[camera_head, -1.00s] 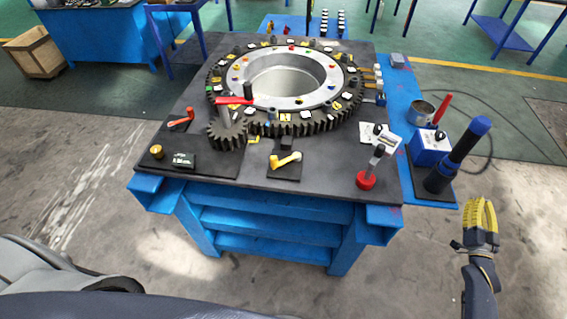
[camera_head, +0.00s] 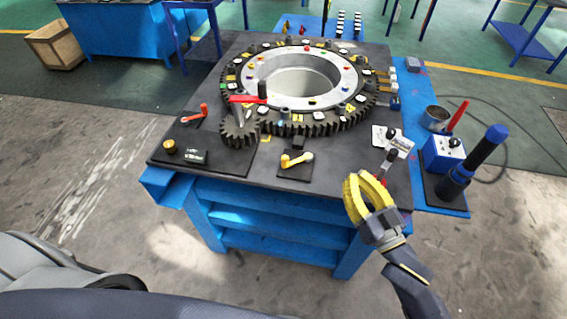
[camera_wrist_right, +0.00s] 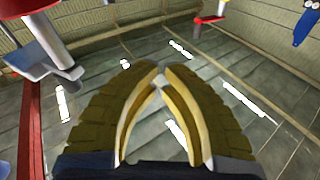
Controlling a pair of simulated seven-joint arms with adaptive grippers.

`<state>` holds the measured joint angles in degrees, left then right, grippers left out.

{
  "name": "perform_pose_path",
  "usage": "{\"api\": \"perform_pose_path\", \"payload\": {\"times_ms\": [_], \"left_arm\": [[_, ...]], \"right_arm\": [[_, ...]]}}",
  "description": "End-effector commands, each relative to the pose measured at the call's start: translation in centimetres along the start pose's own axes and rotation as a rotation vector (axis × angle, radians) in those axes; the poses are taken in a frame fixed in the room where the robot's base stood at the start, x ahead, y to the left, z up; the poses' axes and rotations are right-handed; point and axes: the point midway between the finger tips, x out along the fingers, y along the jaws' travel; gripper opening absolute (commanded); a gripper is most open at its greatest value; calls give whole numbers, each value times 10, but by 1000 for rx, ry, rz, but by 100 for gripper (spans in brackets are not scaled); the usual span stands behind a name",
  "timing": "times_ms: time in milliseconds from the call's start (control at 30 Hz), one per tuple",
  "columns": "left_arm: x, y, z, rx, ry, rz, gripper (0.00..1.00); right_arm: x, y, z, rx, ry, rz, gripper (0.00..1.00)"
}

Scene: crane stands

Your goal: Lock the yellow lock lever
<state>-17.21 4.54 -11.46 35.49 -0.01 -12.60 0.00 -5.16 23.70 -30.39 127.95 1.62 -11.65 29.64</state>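The yellow lock lever (camera_head: 297,159) sits on a small black plate (camera_head: 293,174) at the front middle of the dark tabletop. It lies roughly sideways, its right end slightly higher in the picture. My right gripper (camera_head: 358,176) has yellow ribbed fingers and is at the table's front right, to the right of the lever and apart from it. In the right wrist view its fingertips (camera_wrist_right: 163,72) come together with nothing between them. The yellow lever cannot be made out in that view. My left gripper is not in view.
A large gear ring (camera_head: 300,85) fills the table's back. A red lever (camera_head: 195,115) and a red-handled crank (camera_head: 248,99) are left of the yellow lever. A joystick (camera_head: 388,160) stands close beside my right gripper. A blue-topped post (camera_head: 480,160) stands farther right.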

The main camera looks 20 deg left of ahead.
Motion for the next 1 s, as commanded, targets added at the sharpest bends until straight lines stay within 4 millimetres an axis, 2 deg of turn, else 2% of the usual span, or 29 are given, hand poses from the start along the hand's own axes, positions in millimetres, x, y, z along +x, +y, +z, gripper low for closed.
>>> {"api": "perform_pose_path", "payload": {"times_ms": [33,100,200,300,433,567,1000], "left_arm": [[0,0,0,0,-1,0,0],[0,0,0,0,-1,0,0],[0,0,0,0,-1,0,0],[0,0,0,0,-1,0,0],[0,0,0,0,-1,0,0],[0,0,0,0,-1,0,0],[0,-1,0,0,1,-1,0]], "right_arm": [[-2,-21,13,-24,-45,-22,0],[-6,-42,27,-58,-98,-47,0],[-11,-65,41,-95,-149,-76,0],[-14,-77,48,-116,-178,-93,0],[-8,-82,52,-126,-188,-101,0],[7,-83,55,-126,-187,-100,0],[82,-90,69,-124,-187,-99,0]]}}
